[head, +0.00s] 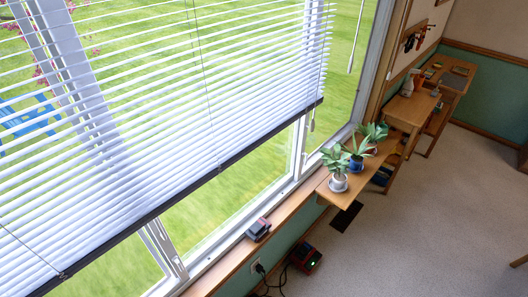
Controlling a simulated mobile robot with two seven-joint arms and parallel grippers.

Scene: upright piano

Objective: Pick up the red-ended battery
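A small dark block with a reddish part, which looks like the red-ended battery (258,229), lies on the wooden window sill below the raised end of the blind. It is small in the head view, so its exact shape and which end is red are hard to tell. Neither of my grippers shows in the head view. Nothing is seen touching the block.
A black and red device with a green light (306,258) sits on the floor by the wall, near an outlet (257,266) with cables. Potted plants (338,181) stand on a wooden shelf further along. A desk (412,106) is beyond. The carpet (430,220) at right is clear.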

